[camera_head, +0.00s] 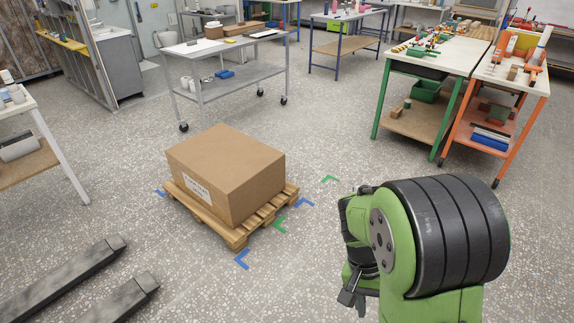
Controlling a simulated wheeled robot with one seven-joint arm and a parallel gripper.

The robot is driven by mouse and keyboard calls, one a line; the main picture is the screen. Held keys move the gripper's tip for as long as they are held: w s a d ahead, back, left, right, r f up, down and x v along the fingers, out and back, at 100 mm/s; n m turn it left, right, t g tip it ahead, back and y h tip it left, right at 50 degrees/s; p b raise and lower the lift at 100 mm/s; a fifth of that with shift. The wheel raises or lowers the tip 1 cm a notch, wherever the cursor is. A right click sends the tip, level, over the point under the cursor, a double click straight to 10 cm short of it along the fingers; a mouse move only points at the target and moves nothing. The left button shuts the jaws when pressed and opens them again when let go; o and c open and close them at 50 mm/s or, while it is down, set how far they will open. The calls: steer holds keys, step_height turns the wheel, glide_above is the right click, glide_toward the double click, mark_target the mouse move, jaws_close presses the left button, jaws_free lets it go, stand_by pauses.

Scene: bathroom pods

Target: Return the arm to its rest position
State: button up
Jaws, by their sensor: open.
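My green and black arm stands folded at the lower right, with its large ribbed black joint nearest the camera. My gripper (353,299) hangs below the arm's left end and points down. Its dark fingers are apart, and I see nothing between them. Part of the gripper's right side is hidden behind the arm. It is above open floor, to the right of the pallet and apart from it.
A cardboard box (224,172) sits on a wooden pallet (238,238) among blue and green floor marks. A grey wheeled cart (222,83) stands behind. A green-legged table (437,56) and an orange-legged table (507,72) stand at the right. Speckled floor between them is clear.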

steer(key=s+a+r+n+t+y+p, duration=0.1)
steer(key=s+r+t, duration=0.3)
steer(key=r, duration=0.6)
steer(key=s+a+r+n+t+y+p, duration=0.1)
steer(key=s+r+n+t+p, duration=0.3)
steer(key=r, duration=0.7)
steer(key=shift+s+a+r+t+y, duration=0.15)
steer(key=shift+a+r+t+y, duration=0.15)
steer(key=shift+a+t, duration=0.4)
